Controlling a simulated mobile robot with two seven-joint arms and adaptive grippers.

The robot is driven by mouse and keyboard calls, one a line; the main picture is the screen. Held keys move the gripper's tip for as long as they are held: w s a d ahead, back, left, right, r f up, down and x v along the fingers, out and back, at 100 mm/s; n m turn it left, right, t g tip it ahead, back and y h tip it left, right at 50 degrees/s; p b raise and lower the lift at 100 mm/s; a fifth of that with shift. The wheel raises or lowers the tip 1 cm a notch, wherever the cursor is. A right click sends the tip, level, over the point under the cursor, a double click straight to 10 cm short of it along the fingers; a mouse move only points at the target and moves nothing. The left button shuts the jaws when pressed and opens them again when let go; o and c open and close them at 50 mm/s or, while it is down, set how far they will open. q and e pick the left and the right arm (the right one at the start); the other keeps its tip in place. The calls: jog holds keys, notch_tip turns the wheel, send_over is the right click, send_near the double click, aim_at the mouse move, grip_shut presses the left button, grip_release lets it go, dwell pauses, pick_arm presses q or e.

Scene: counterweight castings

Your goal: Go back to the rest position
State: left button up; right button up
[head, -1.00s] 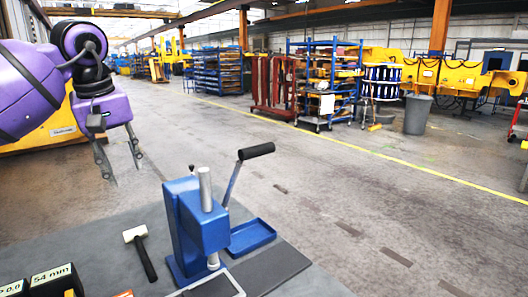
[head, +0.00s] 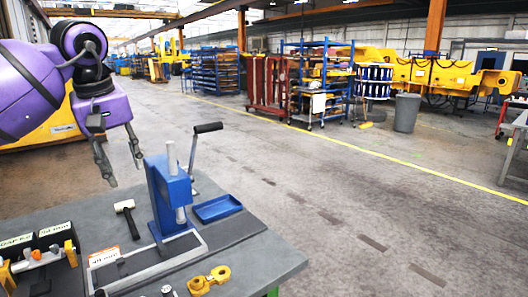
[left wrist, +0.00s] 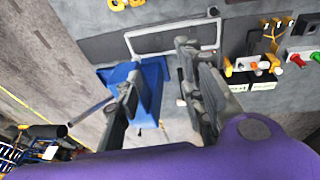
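My left gripper (head: 121,166) hangs in the upper left of the head view, fingers pointing down, spread apart with nothing between them. In the left wrist view its two fingers (left wrist: 162,105) are also apart and empty. Beyond them in that view is the blue lever press (left wrist: 148,88). In the head view the press (head: 170,198) stands upright on the grey bench (head: 262,262), to the right of and below the gripper, its lever raised. I cannot tell the exact distance between gripper and press. My right gripper is in neither view.
A white-headed mallet (head: 127,215) lies left of the press and a blue tray (head: 217,208) right of it. Yellow parts (head: 208,281) lie near the front. Open floor (head: 330,190) lies beyond the bench; shelving (head: 322,85) stands far off.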

pick_arm(q)
jog(key=s+d+f+n+g+h, duration=0.3)
jog(key=d+f+h, duration=0.5)
jog(key=d+f, duration=0.95)
jog(key=s+d+f+n+t+h, duration=0.1)
jog(key=s+d+f+n+h, duration=0.2)
jog(key=d+n+h, duration=0.25)
jog(key=s+d+f+n+t+h, duration=0.1)
jog(key=s+d+f+n+h, duration=0.2)
jog(key=d+n+h, duration=0.3)
jog(key=s+a+f+n+t+y, duration=0.1)
jog(key=a+f+n+t+y, duration=0.65)
jog(key=n, duration=0.85)
jog(key=s+a+f+n+t+y, duration=0.1)
jog(key=a+f+n+t+y, duration=0.25)
jog(key=f+n+t, duration=0.95)
jog(key=s+a+f+n+g+y, duration=0.4)
jog(key=s+f+n+g, duration=0.3)
jog(key=s, duration=0.5)
jog(key=s+a+f+n+g+y, duration=0.3)
jog(key=s+f+n+g, duration=0.4)
jog(key=s+f+n, duration=0.4)
jog(key=s+n+y+b, duration=0.1)
jog(key=n, duration=0.1)
jog(key=shift+s+a+n, duration=0.2)
jog(key=shift+a+n, duration=0.15)
jog(key=shift+a, duration=0.05)
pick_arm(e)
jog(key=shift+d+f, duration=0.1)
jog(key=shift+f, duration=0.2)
